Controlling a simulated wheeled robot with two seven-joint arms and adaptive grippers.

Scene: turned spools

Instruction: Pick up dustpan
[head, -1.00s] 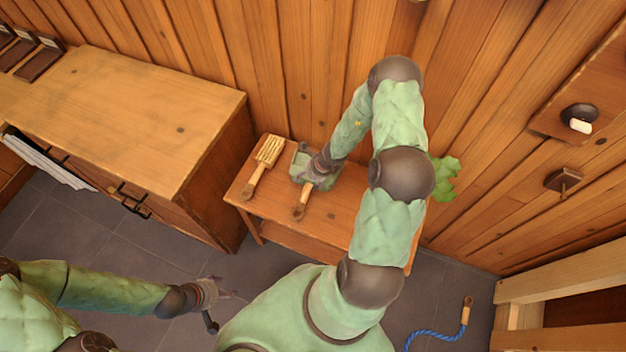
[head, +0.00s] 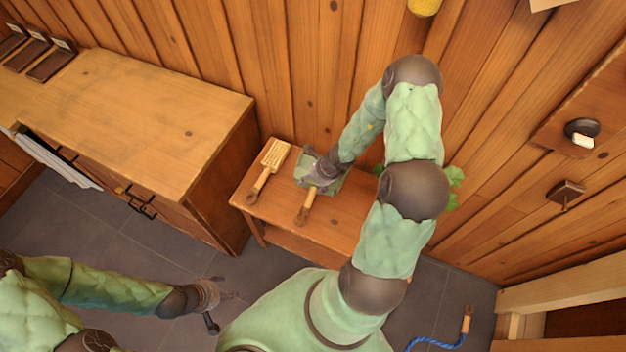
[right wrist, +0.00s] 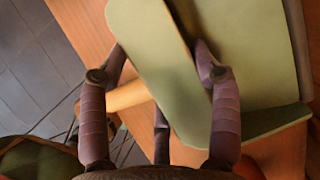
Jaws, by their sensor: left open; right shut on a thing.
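The dustpan has a green pan (head: 337,184) and a wooden handle (head: 307,207). It is at the small wooden bench, and I cannot tell whether it touches the top. My right gripper (head: 312,176) reaches down from above and is shut on the dustpan. In the right wrist view, the green pan (right wrist: 255,50) fills the upper right and a green part lies between my fingers. The handle (right wrist: 127,97) shows partly behind a finger. My left gripper (head: 227,292) is open and empty above the floor, at lower left.
A wooden brush (head: 269,169) lies on the bench (head: 343,222), left of the dustpan. A large wooden cabinet (head: 150,120) stands to the left, and a plank wall is close behind. A blue rope with a wooden handle (head: 466,320) is at lower right. Green leaves (head: 453,178) show behind my right arm.

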